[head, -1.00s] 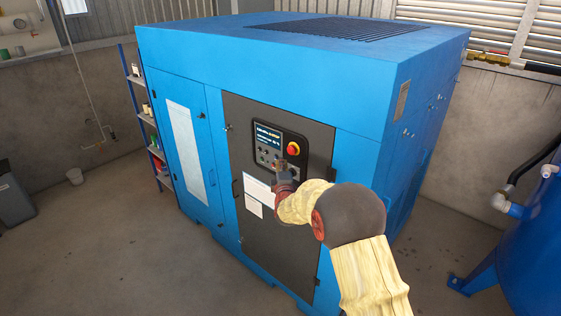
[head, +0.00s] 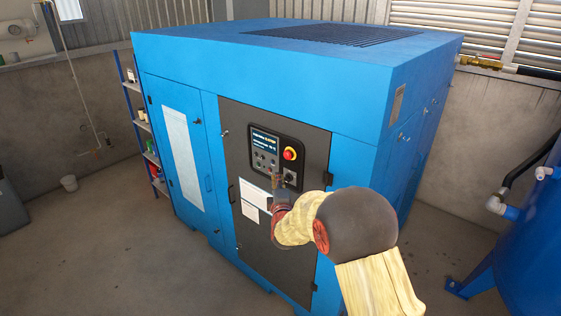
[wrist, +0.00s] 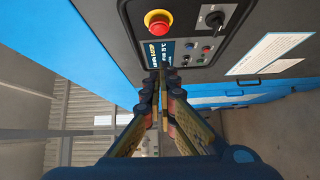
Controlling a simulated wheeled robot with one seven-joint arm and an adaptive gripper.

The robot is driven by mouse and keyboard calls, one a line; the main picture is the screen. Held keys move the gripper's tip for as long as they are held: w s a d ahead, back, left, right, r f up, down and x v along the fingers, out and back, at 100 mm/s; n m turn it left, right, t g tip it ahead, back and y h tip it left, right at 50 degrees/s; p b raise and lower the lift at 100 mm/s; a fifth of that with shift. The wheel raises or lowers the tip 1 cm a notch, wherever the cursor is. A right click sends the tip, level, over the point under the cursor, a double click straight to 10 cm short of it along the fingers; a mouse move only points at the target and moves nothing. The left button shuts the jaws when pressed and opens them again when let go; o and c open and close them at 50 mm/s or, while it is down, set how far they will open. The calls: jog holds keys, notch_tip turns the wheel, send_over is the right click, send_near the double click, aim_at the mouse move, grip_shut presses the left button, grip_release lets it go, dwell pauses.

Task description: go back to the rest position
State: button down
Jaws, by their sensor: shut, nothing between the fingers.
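My gripper (head: 279,183) is in front of the control panel (head: 263,159) on the dark door of the blue compressor cabinet, at the panel's lower edge. In the wrist view my gripper (wrist: 160,77) has its fingers together with nothing between them. Its tips overlap the panel's display edge in that view; whether they touch the panel I cannot tell. The panel carries a lit display (head: 265,140), a red emergency stop button (head: 290,153), a black rotary switch (wrist: 215,19) and several small buttons.
The blue compressor cabinet (head: 260,55) fills the middle. A blue tank (head: 530,250) with pipes stands at right. The concrete floor at front left is clear.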

jog(key=s+a+f+m+g, duration=0.1)
jog(key=s+f+m+g, duration=0.15)
jog(key=f, duration=0.45)
jog(key=s+f+m+g, duration=0.2)
jog(key=s+f+g, duration=0.1)
jog(key=f, duration=0.3)
jog(key=s+d+f+m+g, duration=0.1)
jog(key=s+f+m+g, duration=0.25)
jog(key=s, duration=0.35)
jog(key=s+d+r+m+g+b, duration=0.1)
jog(key=s+d+r+m+b, duration=0.2)
jog(key=s+d, duration=0.4)
jog(key=s+d+r+m+g+h+b, duration=0.1)
jog(key=s+d+r+m+b, duration=0.2)
jog(key=s, duration=1.8)
jog(key=s+d+r+m+g+h+b, duration=0.1)
jog(key=s+d+r+m+b, duration=0.3)
jog(key=s+d+r, duration=0.4)
jog(key=s+d+m, duration=0.1)
jog(key=s+d, duration=0.4)
jog(key=s, duration=0.1)
jog(key=c, duration=2.5)
grip_release()
jog(key=shift+s, duration=0.1)
jog(key=shift+c, duration=0.2)
